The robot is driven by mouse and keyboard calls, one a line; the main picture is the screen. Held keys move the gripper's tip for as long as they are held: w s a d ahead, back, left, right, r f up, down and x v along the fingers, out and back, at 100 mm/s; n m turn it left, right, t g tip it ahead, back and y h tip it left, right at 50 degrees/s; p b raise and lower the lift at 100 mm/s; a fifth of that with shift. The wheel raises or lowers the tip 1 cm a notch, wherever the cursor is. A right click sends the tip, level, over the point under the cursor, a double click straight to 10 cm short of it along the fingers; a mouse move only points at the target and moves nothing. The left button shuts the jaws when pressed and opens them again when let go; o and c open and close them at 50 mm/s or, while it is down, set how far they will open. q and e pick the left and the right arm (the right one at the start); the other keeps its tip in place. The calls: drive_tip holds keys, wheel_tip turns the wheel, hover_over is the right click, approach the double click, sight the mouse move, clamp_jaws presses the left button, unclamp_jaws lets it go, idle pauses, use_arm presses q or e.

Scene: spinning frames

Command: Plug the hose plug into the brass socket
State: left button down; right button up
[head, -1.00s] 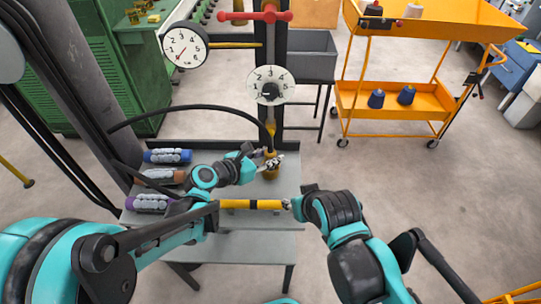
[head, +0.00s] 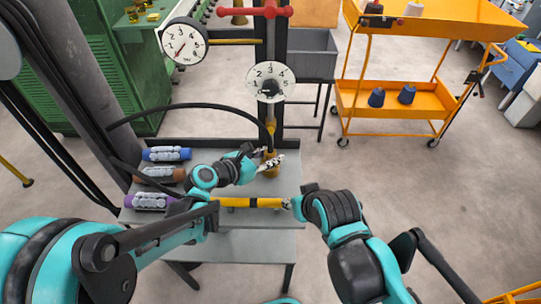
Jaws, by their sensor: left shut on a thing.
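The black hose (head: 190,106) arcs from the left and comes down to the brass socket (head: 271,171) on the grey bench. My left gripper (head: 266,160) is right at the socket, shut on the hose end. The hose plug itself is mostly hidden by the fingers, so I cannot tell whether it is seated in the socket or just above it. My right gripper (head: 290,203) is at the right end of a yellow bar (head: 252,202) on the bench's front edge. Its fingers are too small to read.
Blue (head: 167,154), brown (head: 160,174) and purple (head: 150,202) rolls lie at the bench's left. A white dial (head: 270,82), a gauge (head: 184,41) and a red handle (head: 268,11) are on the post behind. An orange cart (head: 395,125) stands at the right; the floor before it is clear.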

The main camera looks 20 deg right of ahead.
use_arm(q)
drive_tip(key=shift+f, duration=0.15)
use_arm(e)
drive_tip(key=shift+f, duration=0.15)
use_arm(q)
drive_tip(key=c, duration=1.1)
unclamp_jaws()
drive_tip(key=v, duration=1.2)
